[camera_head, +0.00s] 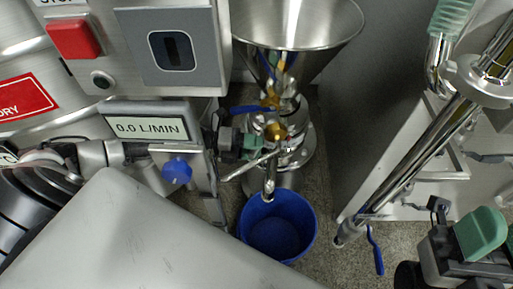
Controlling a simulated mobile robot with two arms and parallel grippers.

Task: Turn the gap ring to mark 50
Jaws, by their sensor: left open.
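The colloid mill is in the upper middle, with a steel hopper (295,28) on top and a round steel body (300,160) below. My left gripper (253,144), grey with green fingers, is open at the left side of the mill, beside its brass knob (275,131). I cannot tell whether it touches the mill. The gap ring and its marks cannot be made out clearly under the hopper. A dark grey and green part, apparently my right gripper (480,236), is cut off at the lower right, away from the mill; its fingertips are unclear.
A blue bucket (277,226) stands under the mill's outlet pipe (270,186). A control panel with a red button (74,39), a 0.0 L/MIN display (146,128) and a blue knob (177,171) is at left. A slanted steel pipe (412,160) is at right.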

